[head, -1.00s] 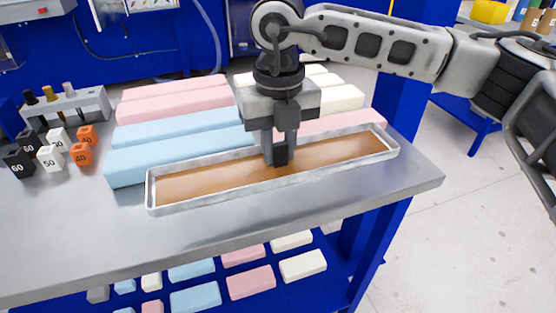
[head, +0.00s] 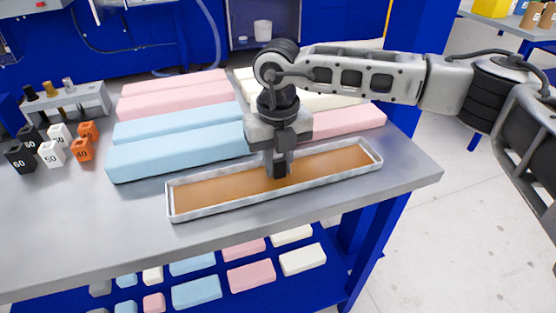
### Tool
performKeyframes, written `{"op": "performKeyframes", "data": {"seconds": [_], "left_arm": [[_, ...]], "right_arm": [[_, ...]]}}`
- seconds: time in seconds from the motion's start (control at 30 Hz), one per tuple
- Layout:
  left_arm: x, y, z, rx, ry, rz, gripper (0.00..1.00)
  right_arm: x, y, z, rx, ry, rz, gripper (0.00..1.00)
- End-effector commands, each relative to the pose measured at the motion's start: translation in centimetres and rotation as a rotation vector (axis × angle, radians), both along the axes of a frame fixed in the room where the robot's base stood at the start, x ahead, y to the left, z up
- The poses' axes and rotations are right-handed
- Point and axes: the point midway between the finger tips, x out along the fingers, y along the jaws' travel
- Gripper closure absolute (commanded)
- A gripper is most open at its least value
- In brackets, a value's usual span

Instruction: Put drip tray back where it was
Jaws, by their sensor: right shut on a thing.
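The drip tray (head: 270,203) is a long, shallow metal tray with a pale rim and a brown inside. It lies lengthwise along the front of the grey table, at or just above its surface; I cannot tell whether it touches. My right gripper (head: 278,170) points down at the middle of the tray's far long side and is shut on the tray. Its fingers hide part of the far rim. My left gripper is not in view.
Blue foam blocks (head: 180,155) and pink foam blocks (head: 345,121) lie right behind the tray. Numbered cubes (head: 52,153) and a metal holder (head: 68,104) stand at the left. The table's front left is bare. A lower shelf holds small foam pieces (head: 197,291).

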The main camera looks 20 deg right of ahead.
Motion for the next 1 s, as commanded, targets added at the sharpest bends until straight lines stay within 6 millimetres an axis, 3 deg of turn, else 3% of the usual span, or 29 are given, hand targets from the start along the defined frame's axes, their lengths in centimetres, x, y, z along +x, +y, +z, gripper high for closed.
{"op": "performKeyframes", "data": {"seconds": [0.03, 0.1, 0.37, 0.53, 1.0], "left_arm": [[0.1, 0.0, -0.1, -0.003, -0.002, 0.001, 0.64], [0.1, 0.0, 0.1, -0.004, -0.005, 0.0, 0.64], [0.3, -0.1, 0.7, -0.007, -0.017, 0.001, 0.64], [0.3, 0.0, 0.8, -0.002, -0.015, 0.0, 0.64], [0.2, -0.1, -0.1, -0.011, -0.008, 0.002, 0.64]], "right_arm": [[0.0, 0.0, -0.3, 0.0, 0.001, 0.0, 0.76], [0.0, 0.0, -0.1, 0.0, 0.001, 0.0, 0.57], [0.0, 0.0, -0.1, 0.0, 0.001, 0.0, 0.57], [0.0, 0.0, 1.0, 0.0, -0.002, -0.001, 0.57], [0.1, 0.0, 10.3, 0.0, -0.003, -0.001, 0.57]]}}
